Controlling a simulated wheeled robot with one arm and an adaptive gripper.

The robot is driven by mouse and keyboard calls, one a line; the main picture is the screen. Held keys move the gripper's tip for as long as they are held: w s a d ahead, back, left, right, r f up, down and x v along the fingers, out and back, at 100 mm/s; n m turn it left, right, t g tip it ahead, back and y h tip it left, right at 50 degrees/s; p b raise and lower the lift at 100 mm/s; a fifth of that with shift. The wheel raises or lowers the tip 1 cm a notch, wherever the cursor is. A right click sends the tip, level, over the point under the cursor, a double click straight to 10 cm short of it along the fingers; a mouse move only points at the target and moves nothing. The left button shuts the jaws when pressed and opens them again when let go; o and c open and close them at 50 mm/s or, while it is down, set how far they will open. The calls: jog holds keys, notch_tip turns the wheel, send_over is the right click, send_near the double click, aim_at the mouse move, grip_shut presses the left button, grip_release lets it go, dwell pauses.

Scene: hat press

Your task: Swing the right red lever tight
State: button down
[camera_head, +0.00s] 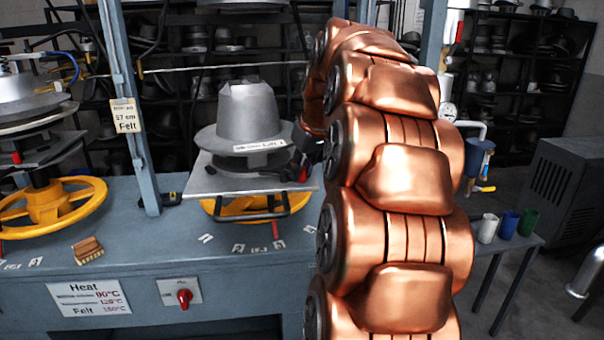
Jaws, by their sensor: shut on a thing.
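A grey metal hat form (247,115) stands on a flat metal plate (220,183) above the blue-grey bench. A small red part, which looks like the right red lever (303,174), shows at the right edge of the plate. My gripper (299,165) is at this edge, small and dark in the picture, and is shut on the red lever. My copper-coloured arm covers the area to the right of it, so much of the gripper and the lever's far end are hidden. I cannot tell the lever's exact angle.
A yellow handwheel (255,206) sits under the plate. Another press with a yellow wheel (50,202) stands at left. A blue-grey post (132,110) rises between them. A red switch (184,298) is on the bench front. Coloured cups (508,224) stand at right.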

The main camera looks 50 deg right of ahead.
aim_at(296, 185)
jog(key=m, duration=0.1)
jog(key=m+h+b, duration=0.1)
jog(key=a+m, duration=0.1)
jog(key=shift+s+a+f+m+g+b, duration=0.1)
jog(key=shift+s+f+m+g+b, duration=0.05)
jog(key=shift+s+m+g+b, duration=0.2)
jog(key=m, duration=0.1)
jog(key=a+m+g+h, duration=0.1)
jog(key=m, duration=0.1)
jog(key=m+b, duration=0.1)
jog(key=shift+w+a+m, duration=0.15)
jog(key=shift+a+m, duration=0.2)
jog(key=shift+h, duration=0.3)
jog(key=c, duration=1)
grip_release()
jog(key=shift+c, duration=0.2)
jog(key=shift+r, duration=0.2)
jog(key=v, duration=1.2)
jog(key=shift+w, duration=0.2)
